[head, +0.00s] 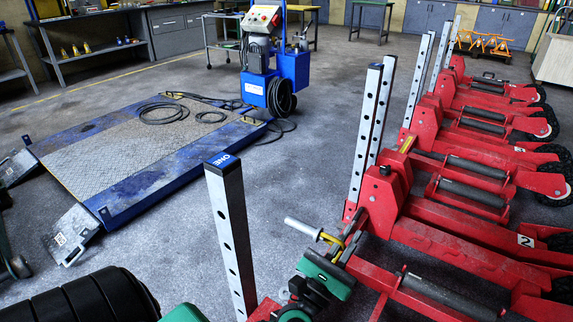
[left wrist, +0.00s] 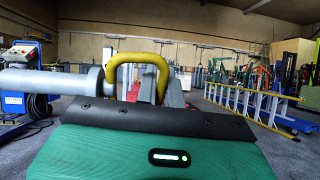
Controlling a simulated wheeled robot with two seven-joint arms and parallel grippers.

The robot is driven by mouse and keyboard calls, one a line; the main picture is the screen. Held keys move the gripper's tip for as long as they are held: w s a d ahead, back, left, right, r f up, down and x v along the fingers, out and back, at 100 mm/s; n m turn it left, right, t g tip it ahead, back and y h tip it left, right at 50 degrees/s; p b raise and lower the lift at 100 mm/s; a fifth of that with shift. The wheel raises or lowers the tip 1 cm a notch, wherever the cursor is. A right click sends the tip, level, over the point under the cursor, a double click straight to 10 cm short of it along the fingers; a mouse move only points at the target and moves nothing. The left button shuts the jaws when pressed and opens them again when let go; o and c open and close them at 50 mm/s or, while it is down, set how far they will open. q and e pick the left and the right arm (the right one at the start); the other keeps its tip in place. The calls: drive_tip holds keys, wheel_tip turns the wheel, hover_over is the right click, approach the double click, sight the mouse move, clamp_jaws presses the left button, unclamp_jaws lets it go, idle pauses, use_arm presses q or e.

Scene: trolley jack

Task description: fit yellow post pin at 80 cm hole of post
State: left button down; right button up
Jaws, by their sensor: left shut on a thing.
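The yellow post pin shows a grey shaft (head: 302,229) and a yellow loop handle (head: 331,240). My left gripper (head: 335,254), with green housing, is shut on the pin. The shaft points left in the head view, up and to the right of the near post (head: 232,228), and appears apart from it. This post is upright, silver, with a row of dark holes and a blue cap marked ONE. In the left wrist view the yellow handle (left wrist: 138,66) stands above the dark jaw edge, and the grey shaft (left wrist: 50,81) runs left. The jaw tips are partly hidden. My right gripper is not in view.
Red trolley jacks (head: 450,235) with rollers and upright silver posts (head: 366,140) stand in a row at the right. A blue-edged ramp platform (head: 150,150) lies at the left, with a blue machine (head: 262,55) behind it.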

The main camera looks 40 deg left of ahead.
use_arm(q)
drive_tip(key=w+a+r+n+g+y, duration=0.1)
drive_tip(key=w+a+n+g+y, duration=0.3)
drive_tip(key=a+g+y, duration=0.3)
drive_tip(key=w+a+r+n+g+y, duration=0.1)
drive_tip(key=w+a+n+g+y, duration=0.3)
drive_tip(key=a+n+g+y, duration=0.3)
drive_tip(key=w+a+r+n+g+y, duration=0.1)
drive_tip(key=w+a+n+g+y, duration=0.2)
drive_tip(key=a+n+g+y, duration=0.3)
drive_tip(key=a+g+y, duration=0.2)
drive_tip(key=a+y, duration=0.2)
drive_tip(key=a, duration=0.2)
drive_tip(key=shift+w+a+r, duration=0.2)
drive_tip(key=shift+w+a, duration=0.2)
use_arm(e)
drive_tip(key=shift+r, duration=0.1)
